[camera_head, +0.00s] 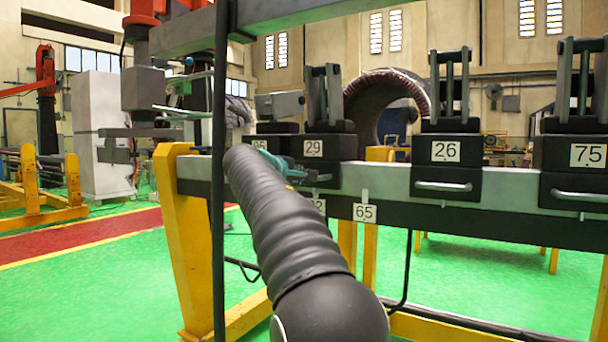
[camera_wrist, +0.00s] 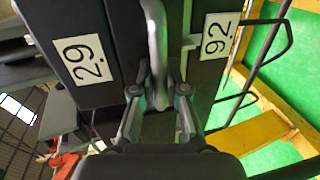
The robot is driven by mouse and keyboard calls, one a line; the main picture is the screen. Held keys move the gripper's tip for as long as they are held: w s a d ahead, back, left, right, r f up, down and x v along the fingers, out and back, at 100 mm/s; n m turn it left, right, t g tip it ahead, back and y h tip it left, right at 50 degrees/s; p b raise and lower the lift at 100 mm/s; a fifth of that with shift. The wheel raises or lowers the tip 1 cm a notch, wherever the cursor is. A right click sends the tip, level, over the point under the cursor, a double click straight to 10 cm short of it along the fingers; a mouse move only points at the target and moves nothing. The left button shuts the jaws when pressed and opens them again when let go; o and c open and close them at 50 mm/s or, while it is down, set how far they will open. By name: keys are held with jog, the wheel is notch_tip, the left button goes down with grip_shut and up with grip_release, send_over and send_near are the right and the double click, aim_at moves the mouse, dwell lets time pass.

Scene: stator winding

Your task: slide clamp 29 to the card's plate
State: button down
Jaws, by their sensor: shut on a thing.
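Clamp 29 (camera_head: 339,146) is a black block with upright grey bars, sitting on the rail left of clamp 26. Its label 29 also shows in the wrist view, on the clamp's dark face (camera_wrist: 60,20). My gripper (camera_head: 318,177) is at the clamp's lower front, partly hidden by my arm. In the wrist view my gripper (camera_wrist: 158,98) is shut on the clamp's grey handle (camera_wrist: 154,30). A white card 92 (camera_wrist: 216,36) is beside the clamp there. In the head view a card 65 (camera_head: 364,213) hangs below the rail, right of a partly hidden card (camera_head: 319,205).
The grey rail (camera_head: 385,182) runs across on yellow legs (camera_head: 185,240). Clamp 26 (camera_head: 446,184) and clamp 75 (camera_head: 582,190) stand to the right. Another clamp (camera_head: 279,106) with a partly hidden label is close to the left. Open rail shows between clamps 29 and 26.

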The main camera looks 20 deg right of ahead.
jog(key=c, duration=1.2)
grip_release()
jog(key=shift+d, duration=0.1)
jog(key=shift+s+a, duration=0.1)
jog(key=shift+a, duration=0.1)
jog(key=v, duration=1.1)
jog(key=shift+s+a, duration=0.25)
jog(key=shift+a, duration=0.05)
